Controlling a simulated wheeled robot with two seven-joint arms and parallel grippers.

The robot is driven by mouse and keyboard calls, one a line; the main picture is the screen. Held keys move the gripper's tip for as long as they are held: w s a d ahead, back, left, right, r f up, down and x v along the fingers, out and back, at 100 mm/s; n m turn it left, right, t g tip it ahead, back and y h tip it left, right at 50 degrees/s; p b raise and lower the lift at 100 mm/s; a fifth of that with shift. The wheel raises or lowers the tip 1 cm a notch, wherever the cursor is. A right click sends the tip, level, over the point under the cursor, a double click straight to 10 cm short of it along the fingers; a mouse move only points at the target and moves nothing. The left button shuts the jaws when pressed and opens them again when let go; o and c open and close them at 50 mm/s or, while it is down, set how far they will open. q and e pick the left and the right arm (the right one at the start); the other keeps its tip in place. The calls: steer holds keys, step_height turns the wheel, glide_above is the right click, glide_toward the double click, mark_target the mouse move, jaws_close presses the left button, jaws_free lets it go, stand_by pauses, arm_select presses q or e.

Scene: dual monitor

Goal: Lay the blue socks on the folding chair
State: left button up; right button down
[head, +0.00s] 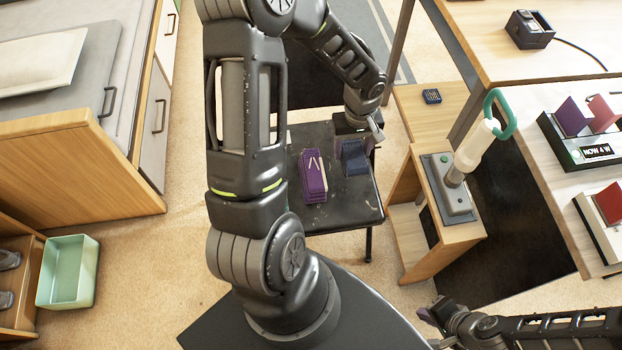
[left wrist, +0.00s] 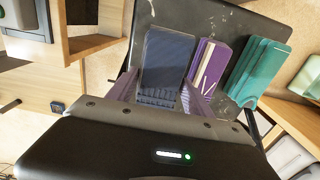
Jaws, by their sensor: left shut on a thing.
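The blue socks (head: 354,158), a dark navy folded bundle, are between the fingers of my left gripper (head: 356,144), at the far right part of the folding chair's black seat (head: 342,212). In the left wrist view the blue socks (left wrist: 168,58) lie over the seat (left wrist: 190,14), with the shut fingers at their near end. I cannot tell whether they touch the seat. Purple socks (head: 313,176) lie beside them, and teal socks (left wrist: 260,68) lie beyond, hidden by my left arm in the head view. My right gripper (head: 432,315) is low at the right; its opening is unclear.
A small wooden shelf unit (head: 458,238) with a grey device and a teal-hooked white handle stands right of the chair. A desk (head: 545,130) with displays is further right. A mint bin (head: 68,272) and wooden cabinet (head: 80,170) stand left. Carpet around the chair is partly clear.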

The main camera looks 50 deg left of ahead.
arm_select(q)
steer(key=shift+f+b, duration=0.6)
steer(key=shift+f, duration=2.5)
steer(key=shift+f+b, duration=0.4)
steer(key=shift+f, duration=1.5)
steer(key=shift+f, duration=0.2)
steer(key=o, duration=1.3)
steer(key=shift+r, duration=0.1)
steer(key=shift+o, duration=0.2)
